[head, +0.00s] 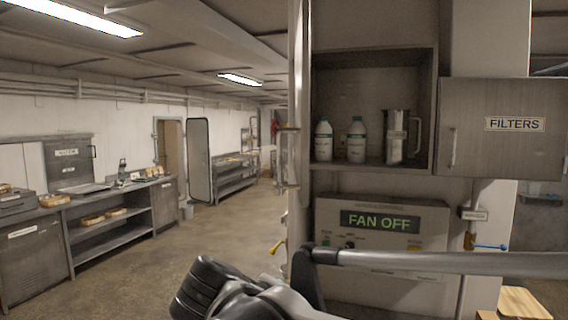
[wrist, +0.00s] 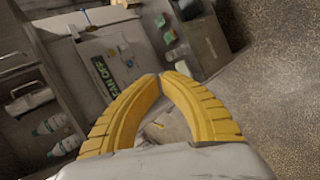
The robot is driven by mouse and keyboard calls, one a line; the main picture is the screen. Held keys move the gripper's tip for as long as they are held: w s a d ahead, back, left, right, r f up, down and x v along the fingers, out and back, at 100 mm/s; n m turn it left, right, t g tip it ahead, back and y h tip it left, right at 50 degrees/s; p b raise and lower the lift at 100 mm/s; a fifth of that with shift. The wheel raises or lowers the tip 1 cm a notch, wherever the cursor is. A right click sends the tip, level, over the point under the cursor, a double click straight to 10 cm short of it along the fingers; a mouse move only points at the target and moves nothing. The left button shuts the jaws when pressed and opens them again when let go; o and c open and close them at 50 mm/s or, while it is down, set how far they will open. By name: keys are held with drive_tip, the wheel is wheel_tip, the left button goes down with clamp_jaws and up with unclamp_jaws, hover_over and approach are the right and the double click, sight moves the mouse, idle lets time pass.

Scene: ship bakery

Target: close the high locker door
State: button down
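The high locker (head: 375,50) is an open grey metal cabinet on the wall, right of centre in the head view. Its door (head: 500,150), labelled FILTERS, is swung open to the right and has a vertical handle (head: 452,147) near its left edge. Inside stand two white bottles (head: 324,141) (head: 356,140) and a metal jug (head: 397,138). In the wrist view, the bottles (wrist: 52,124) and jug (wrist: 30,100) show at left. My gripper (wrist: 160,76) has two yellow fingers with tips together and nothing between them. It is apart from the door; its fingers are not visible in the head view.
A FAN OFF panel (head: 382,221) is below the locker. A vertical pipe (head: 299,110) stands left of it. A blue-handled valve (head: 489,246) is below the door. A counter (head: 110,200) with trays lines the left wall. The floor (head: 225,235) between is clear.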

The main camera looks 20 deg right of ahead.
drive_tip(key=w+a+r+t+h+p, duration=0.1)
drive_tip(key=w+a+r+h+p, duration=0.15)
drive_tip(key=r, duration=0.55)
drive_tip(key=w+a+r+h+p, duration=0.1)
drive_tip(key=w+a+r+p, duration=0.2)
drive_tip(key=r, duration=0.5)
drive_tip(key=t+h+p, duration=0.2)
drive_tip(key=h+p, duration=0.2)
drive_tip(key=p, duration=0.1)
approach(278, 160)
drive_tip(key=shift+y, duration=0.25)
drive_tip(key=x, duration=0.2)
drive_tip(key=p+x, duration=0.1)
drive_tip(key=x, duration=0.4)
drive_tip(key=shift+d+r+p, duration=0.1)
drive_tip(key=shift+r+p, duration=0.15)
drive_tip(key=shift+p, duration=0.15)
drive_tip(key=d, duration=0.1)
drive_tip(key=s+d+p, duration=0.1)
drive_tip(key=d, duration=0.1)
drive_tip(key=shift+s+d+f, duration=0.1)
drive_tip(key=shift+s+d, duration=0.05)
drive_tip(key=shift+d, duration=0.1)
